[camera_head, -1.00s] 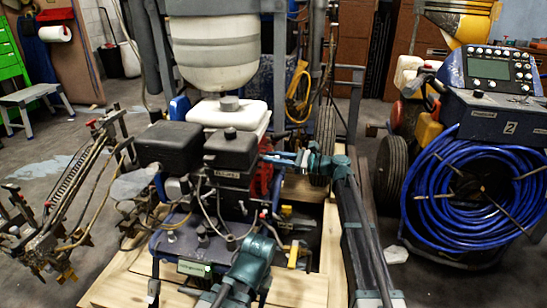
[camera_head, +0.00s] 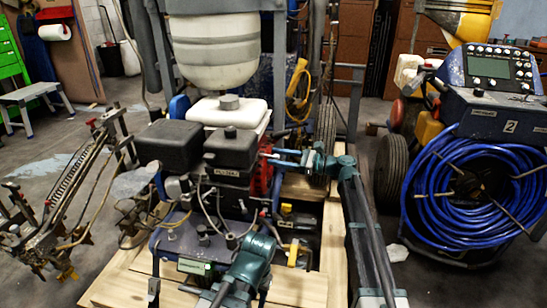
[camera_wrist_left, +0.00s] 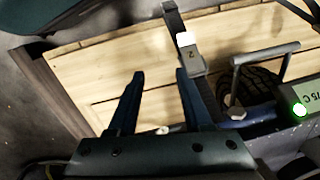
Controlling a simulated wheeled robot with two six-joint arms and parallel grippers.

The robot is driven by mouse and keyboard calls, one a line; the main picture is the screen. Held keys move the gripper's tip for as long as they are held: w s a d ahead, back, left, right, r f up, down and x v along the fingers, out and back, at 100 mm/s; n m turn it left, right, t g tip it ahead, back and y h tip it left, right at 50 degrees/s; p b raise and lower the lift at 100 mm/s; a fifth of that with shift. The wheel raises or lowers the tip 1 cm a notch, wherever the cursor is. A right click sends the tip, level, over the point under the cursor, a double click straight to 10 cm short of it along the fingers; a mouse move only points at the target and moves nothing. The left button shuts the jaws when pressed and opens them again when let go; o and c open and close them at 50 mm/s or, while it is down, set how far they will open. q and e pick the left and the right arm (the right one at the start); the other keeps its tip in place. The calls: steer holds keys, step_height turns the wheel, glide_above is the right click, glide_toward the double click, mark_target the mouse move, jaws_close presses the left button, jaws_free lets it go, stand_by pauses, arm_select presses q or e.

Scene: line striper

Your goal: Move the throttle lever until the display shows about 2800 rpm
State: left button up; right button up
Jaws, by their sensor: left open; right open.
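The engine (camera_head: 230,150) sits in the middle of the head view, with black covers and a red side part. My right gripper (camera_head: 272,157) reaches in from the right, open, at the engine's right side by the red part. I cannot tell whether its fingers touch anything. I cannot pick out the throttle lever with certainty. A small panel (camera_head: 194,267) shows at the machine's front, too small to read. My left gripper (camera_wrist_left: 160,75) is open and empty.
A wooden pallet (camera_head: 120,285) lies under the machine. A white hopper (camera_head: 212,50) stands above the engine. A blue hose reel (camera_head: 470,190) and a black wheel (camera_head: 391,170) stand at right. A spray-arm frame (camera_head: 75,190) stands at left. Cables run across the engine front.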

steer(key=v, duration=1.2)
steer(key=shift+s, duration=0.1)
